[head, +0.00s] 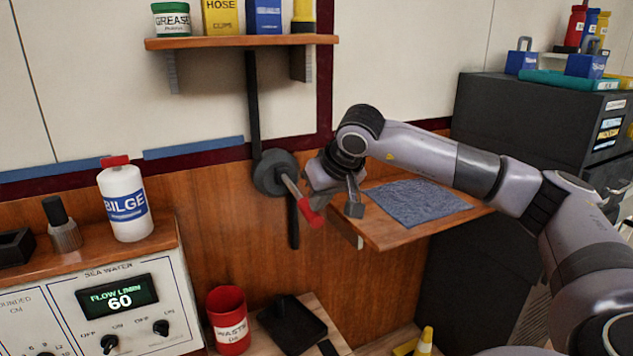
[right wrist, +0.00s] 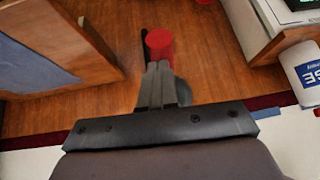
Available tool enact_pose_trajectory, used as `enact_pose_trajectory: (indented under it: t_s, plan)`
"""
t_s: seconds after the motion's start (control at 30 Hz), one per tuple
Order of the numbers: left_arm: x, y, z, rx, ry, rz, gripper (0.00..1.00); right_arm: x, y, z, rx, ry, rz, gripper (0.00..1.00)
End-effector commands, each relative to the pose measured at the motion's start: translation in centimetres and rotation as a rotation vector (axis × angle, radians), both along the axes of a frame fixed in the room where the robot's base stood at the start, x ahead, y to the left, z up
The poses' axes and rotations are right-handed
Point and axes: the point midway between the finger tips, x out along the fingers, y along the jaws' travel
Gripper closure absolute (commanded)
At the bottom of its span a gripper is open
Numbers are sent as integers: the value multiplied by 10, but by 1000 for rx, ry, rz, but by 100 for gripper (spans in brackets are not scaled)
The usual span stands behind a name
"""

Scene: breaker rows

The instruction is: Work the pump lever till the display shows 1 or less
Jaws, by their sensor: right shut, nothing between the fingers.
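The pump lever (head: 290,186) sticks out from a round dark hub (head: 272,170) on the wood-panelled wall. It slants down to the right and ends in a red grip (head: 309,212). My right gripper (head: 354,209) is shut and empty, just right of the grip. In the right wrist view, the red grip (right wrist: 160,42) shows just beyond the shut fingertips (right wrist: 158,68); I cannot tell whether they touch. The display (head: 118,298) on the white panel at lower left reads FLOW L/MIN 60. My left gripper is not in view.
A wooden shelf with a blue-grey mat (head: 418,202) lies right of the lever under my right arm. A red waste bin (head: 228,318) and a black tray (head: 292,323) stand below. A BILGE bottle (head: 124,203) stands on the panel's top. An upper shelf (head: 240,41) holds cans and boxes.

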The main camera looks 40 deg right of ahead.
Motion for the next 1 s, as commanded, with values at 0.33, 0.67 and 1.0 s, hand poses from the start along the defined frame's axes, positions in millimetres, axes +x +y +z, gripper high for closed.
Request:
enact_pose_trajectory:
  t_s: [0.33, 0.67, 1.0]
  plan:
    - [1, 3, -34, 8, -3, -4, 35, 0, 0, -22, -28, -80, 0, 100]
    - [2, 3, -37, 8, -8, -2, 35, 0, 0, -25, -34, -90, 1, 100]
    - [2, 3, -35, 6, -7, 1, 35, 0, 0, -25, -32, -86, 0, 100]
